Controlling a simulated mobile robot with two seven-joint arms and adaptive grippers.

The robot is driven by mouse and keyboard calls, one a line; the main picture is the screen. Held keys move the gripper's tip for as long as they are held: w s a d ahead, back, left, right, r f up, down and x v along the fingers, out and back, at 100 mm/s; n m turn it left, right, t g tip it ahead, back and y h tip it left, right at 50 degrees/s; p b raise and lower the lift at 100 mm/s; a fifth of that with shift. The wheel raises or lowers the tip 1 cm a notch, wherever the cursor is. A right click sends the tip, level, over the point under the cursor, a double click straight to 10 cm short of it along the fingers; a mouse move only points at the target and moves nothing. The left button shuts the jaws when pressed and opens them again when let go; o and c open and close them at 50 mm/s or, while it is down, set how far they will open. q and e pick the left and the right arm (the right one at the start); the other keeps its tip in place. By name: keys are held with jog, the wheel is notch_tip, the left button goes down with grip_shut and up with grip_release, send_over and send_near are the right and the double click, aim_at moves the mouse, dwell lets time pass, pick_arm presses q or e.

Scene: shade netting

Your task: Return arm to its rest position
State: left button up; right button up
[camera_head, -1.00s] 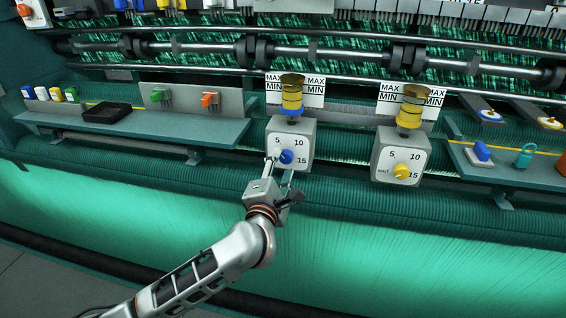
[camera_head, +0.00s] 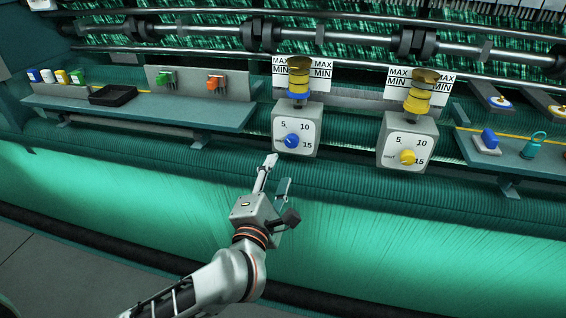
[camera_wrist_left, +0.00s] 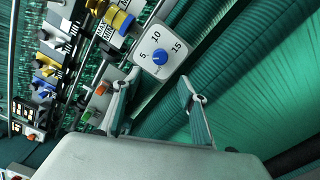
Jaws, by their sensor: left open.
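My left gripper (camera_head: 276,172) is open and empty, in front of the green netting and below the dial box with the blue knob. Its fingers also show spread in the left wrist view (camera_wrist_left: 155,95). The blue knob (camera_head: 291,141) sits on a grey dial box (camera_head: 306,120) marked 5, 10 and 15; the gripper is apart from it. The knob also shows in the left wrist view (camera_wrist_left: 160,56), beyond the fingers. To the right is a second dial box (camera_head: 423,142) with a yellow knob (camera_head: 407,157). My right gripper is not in view.
A left shelf (camera_head: 190,112) holds a black tray (camera_head: 112,95), several small coloured items and green and orange clips. A right shelf (camera_head: 510,160) holds a blue item (camera_head: 490,139) and a teal padlock-like item (camera_head: 534,146). Rollers run behind. Open space lies before the netting (camera_head: 400,235).

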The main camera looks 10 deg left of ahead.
pick_arm(q)
notch_tip(320, 180, up, 2)
jog(key=s+a+m+t, duration=0.2)
jog(key=s+m+t, duration=0.15)
jog(key=m, duration=0.25)
jog(key=s+f+m+g+h, duration=0.35)
jog(key=f+m, duration=0.55)
jog(key=f, duration=0.3)
jog(key=s+f+m+g+h, duration=0.25)
jog(key=s+f+m, duration=0.25)
jog(key=f+m, duration=0.5)
jog(key=s+a+f+g+y, duration=0.2)
jog(key=s+f, duration=0.3)
jog(key=f, duration=0.3)
jog(key=s+a+f+m+g+y, duration=0.1)
jog(key=s+a+f+g+y, duration=0.1)
jog(key=s+a+f, duration=0.3)
notch_tip(320, 180, down, 4)
jog(key=shift+a+r+m+g+y, duration=0.1)
jog(key=shift+a+m+g+y, duration=0.2)
jog(key=shift+g, duration=0.25)
